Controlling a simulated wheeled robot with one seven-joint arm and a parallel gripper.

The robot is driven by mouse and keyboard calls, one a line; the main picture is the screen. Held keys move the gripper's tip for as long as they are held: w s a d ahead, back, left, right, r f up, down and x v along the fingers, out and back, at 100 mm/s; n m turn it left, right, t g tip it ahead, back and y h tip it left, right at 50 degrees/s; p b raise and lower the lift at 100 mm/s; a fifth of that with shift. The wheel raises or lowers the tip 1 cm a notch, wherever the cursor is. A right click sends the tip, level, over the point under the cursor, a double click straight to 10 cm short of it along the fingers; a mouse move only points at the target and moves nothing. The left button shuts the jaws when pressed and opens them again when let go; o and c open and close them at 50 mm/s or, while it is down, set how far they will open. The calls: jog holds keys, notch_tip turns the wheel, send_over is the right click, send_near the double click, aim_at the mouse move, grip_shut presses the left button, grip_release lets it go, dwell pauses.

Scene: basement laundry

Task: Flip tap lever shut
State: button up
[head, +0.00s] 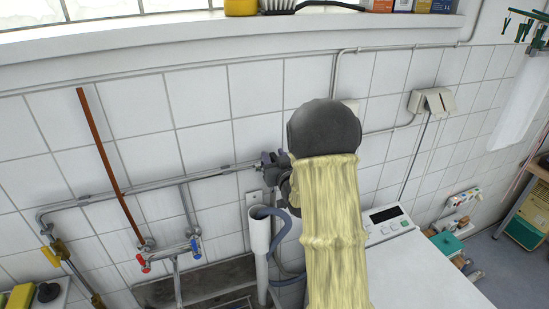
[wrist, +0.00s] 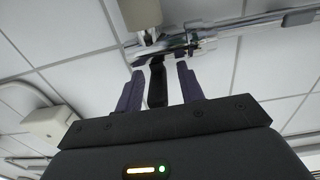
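The tap's chrome body (wrist: 172,46) is on a pipe on the tiled wall in the wrist view. Its black lever (wrist: 157,82) points down toward me. My gripper (wrist: 160,72) is open, with one purple finger on each side of the lever. A narrow gap shows between the lever and each finger, so it does not look gripped. In the head view my gripper (head: 272,162) is at the right end of the horizontal wall pipe, and my gripper and wrist mostly hide the tap there.
A mixer tap (head: 170,252) with red and blue handles is left, above a sink (head: 200,283). A grey hose (head: 284,232) hangs below my gripper. A white washing machine (head: 420,270) stands right. A yellow-handled valve (head: 60,248) is far left. A window sill (head: 180,45) runs above.

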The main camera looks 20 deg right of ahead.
jog(key=shift+s+f+b, duration=0.15)
jog(key=shift+s+b, duration=0.2)
jog(key=shift+s, duration=0.1)
jog(key=s+b, duration=1.3)
jog(key=s, duration=0.3)
jog(key=shift+s+a, duration=0.15)
jog(key=shift+s, duration=0.1)
